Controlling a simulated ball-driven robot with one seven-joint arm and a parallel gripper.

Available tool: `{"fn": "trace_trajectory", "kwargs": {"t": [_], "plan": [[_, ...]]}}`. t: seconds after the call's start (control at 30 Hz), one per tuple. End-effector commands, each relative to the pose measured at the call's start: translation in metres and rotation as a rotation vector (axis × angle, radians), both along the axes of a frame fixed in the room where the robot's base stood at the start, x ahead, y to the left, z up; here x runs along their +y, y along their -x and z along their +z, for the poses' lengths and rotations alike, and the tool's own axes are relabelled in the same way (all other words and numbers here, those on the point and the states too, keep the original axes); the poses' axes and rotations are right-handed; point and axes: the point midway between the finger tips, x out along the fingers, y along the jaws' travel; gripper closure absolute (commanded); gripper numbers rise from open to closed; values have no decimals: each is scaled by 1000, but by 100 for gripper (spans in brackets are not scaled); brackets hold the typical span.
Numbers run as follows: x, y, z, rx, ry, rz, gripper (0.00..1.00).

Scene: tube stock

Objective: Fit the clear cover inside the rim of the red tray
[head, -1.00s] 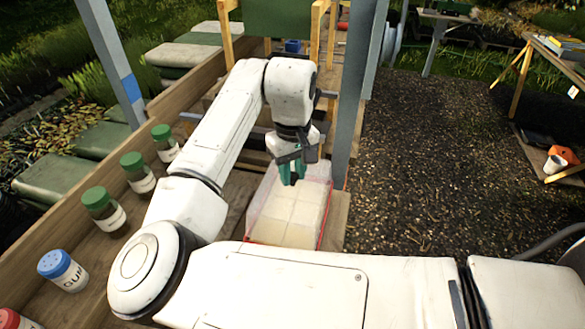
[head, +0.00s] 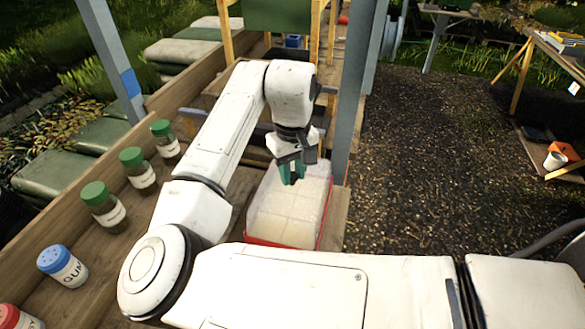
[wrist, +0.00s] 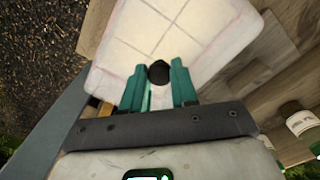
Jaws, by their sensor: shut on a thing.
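The clear cover (head: 308,189) is a see-through box-like lid over pale square blocks. It lies over the red tray (head: 282,245), whose red edge shows along the near side. My gripper (head: 291,174) is above the cover, its green fingers shut on the cover's dark knob (wrist: 159,73). In the wrist view the cover (wrist: 205,22) fills the upper middle, with faint pinkish edges. I cannot tell whether its lower edge is inside the rim or above it. My arm hides part of the near side.
A grey post (head: 355,90) stands close to the right of my gripper. Several green-lidded jars (head: 104,207) and a blue-lidded jar (head: 63,268) line the wooden bench on the left. Bare bench (head: 335,222) shows to the right of the tray.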

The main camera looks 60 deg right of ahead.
Motion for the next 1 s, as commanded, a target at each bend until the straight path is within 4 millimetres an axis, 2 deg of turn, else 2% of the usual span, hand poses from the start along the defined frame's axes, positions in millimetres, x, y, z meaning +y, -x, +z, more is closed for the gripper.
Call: {"fn": "trace_trajectory", "kwargs": {"t": [1.0], "plan": [[0,0,-8,0,0,0,100]]}}
